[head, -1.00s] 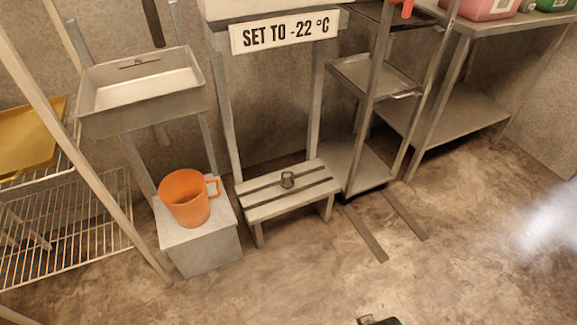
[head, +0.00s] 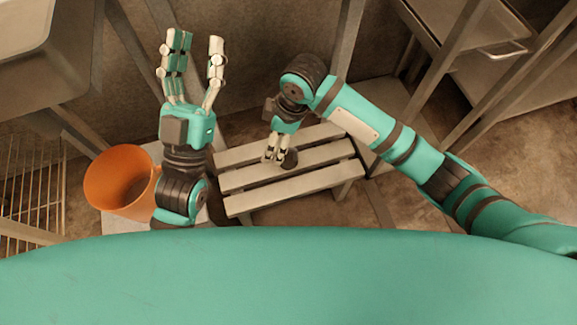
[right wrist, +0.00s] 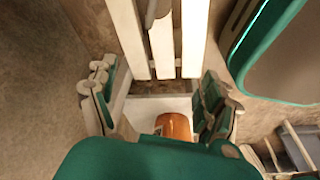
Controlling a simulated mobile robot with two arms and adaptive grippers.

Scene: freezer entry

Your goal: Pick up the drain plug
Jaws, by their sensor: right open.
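The drain plug (head: 290,158) is a small dark round piece on the slatted bench (head: 306,181). It is partly hidden by my right gripper (head: 275,157), which points down at it in the head view; I cannot tell whether they touch. The right wrist view shows this gripper (right wrist: 160,105) with its fingers spread and nothing held between them; I cannot make out the plug clearly there. My left gripper (head: 197,50) points up, left of the bench, with its fingers apart and empty.
Metal shelving (head: 480,60) stands at the right.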

